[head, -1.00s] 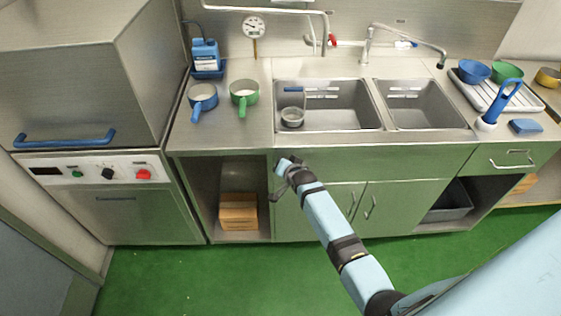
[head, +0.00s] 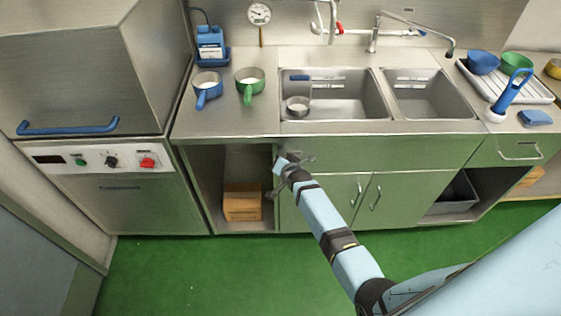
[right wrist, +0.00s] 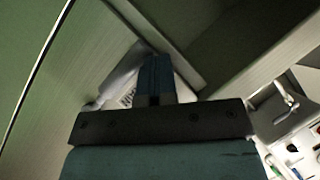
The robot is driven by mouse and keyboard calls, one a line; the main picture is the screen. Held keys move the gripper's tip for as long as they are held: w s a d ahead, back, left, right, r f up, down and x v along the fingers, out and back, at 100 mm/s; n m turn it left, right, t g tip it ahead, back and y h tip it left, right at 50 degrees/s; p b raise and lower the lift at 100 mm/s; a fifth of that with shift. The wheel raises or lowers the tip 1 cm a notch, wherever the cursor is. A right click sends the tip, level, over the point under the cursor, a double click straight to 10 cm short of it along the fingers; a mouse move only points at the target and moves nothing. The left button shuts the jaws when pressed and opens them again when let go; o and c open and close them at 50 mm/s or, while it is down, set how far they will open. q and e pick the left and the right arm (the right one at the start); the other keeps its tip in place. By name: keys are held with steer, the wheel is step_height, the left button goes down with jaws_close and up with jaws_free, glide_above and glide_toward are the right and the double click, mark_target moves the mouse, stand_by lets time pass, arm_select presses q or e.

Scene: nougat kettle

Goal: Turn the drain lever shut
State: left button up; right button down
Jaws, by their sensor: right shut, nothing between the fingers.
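My right arm reaches from the lower right of the head view to the front of the sink cabinet. Its gripper (head: 279,166) is at the cabinet front below the counter edge, by the open bay's right side. In the right wrist view the dark blue fingers (right wrist: 156,78) are together, with nothing between them. I cannot make out a drain lever for certain; the gripper covers part of the cabinet front. My left gripper is not in view.
Above is a double sink (head: 345,96) with a strainer (head: 297,104) in its left basin. Blue (head: 207,83) and green (head: 250,80) pots stand left of it. The open bay holds a cardboard box (head: 242,203). Green floor (head: 200,275) is clear in front.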

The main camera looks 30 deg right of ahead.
steer(key=shift+s+f, duration=0.1)
stand_by(0.3)
arm_select(q)
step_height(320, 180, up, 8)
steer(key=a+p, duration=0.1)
steer(key=p, duration=0.8)
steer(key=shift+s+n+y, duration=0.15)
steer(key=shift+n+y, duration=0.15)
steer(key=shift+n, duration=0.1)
arm_select(e)
steer(key=s+a+r+n+y, duration=0.1)
steer(key=s+a+r+n, duration=0.2)
steer(key=s, duration=0.8)
steer(key=s+a+r+n+g+y, duration=0.1)
steer(key=s+a+r+n, duration=0.2)
steer(key=s, duration=0.9)
steer(key=s+a+r+n+g+y, duration=0.1)
steer(key=s+a+r+n, duration=0.2)
steer(key=s, duration=0.8)
step_height(320, 180, up, 3)
steer(key=shift+s+a+r+n, duration=0.2)
steer(key=shift+s+a+n, duration=0.2)
steer(key=shift+n, duration=0.8)
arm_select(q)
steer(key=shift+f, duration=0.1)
